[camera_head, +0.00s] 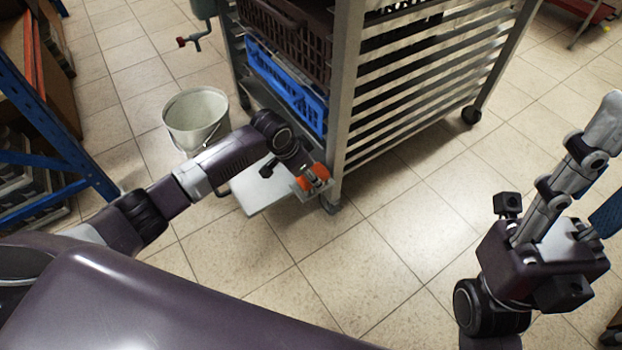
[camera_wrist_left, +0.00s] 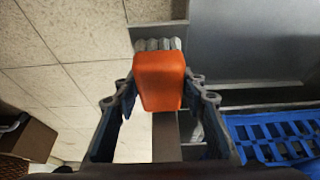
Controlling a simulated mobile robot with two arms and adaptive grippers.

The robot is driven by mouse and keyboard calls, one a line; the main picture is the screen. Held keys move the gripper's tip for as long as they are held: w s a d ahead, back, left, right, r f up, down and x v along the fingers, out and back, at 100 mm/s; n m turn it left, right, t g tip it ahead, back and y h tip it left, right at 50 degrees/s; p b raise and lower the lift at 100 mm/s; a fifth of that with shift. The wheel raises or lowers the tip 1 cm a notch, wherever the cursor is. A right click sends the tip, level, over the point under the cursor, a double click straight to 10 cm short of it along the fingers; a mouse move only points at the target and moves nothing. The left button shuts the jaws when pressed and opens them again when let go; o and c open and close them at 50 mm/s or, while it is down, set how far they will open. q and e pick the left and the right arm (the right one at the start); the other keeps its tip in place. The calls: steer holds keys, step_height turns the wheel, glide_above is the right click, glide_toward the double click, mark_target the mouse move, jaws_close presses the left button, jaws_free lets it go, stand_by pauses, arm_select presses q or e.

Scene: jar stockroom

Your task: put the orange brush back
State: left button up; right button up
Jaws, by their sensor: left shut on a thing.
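The orange brush (camera_head: 316,172) is in my left gripper (camera_head: 308,180), beside the near corner post of the metal rack. In the left wrist view, the orange block of the brush (camera_wrist_left: 160,80) sits between the two fingers, with grey bristles (camera_wrist_left: 158,44) at its far end. A pale flat plate (camera_head: 262,196) shows below and left of the gripper; I cannot tell whether the brush touches it. My right gripper (camera_head: 598,125) is raised at the right, away from the rack, and looks empty; its finger gap is unclear.
The wheeled metal rack (camera_head: 345,90) holds a blue crate (camera_head: 290,88) and a dark brown crate (camera_head: 290,35). A pale bucket (camera_head: 196,118) stands on the floor left of it. Blue-framed shelving (camera_head: 45,120) is at the far left. The tiled floor in front is clear.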

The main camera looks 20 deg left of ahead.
arm_select(q)
steer(key=shift+f, duration=0.1)
steer(key=o, duration=1)
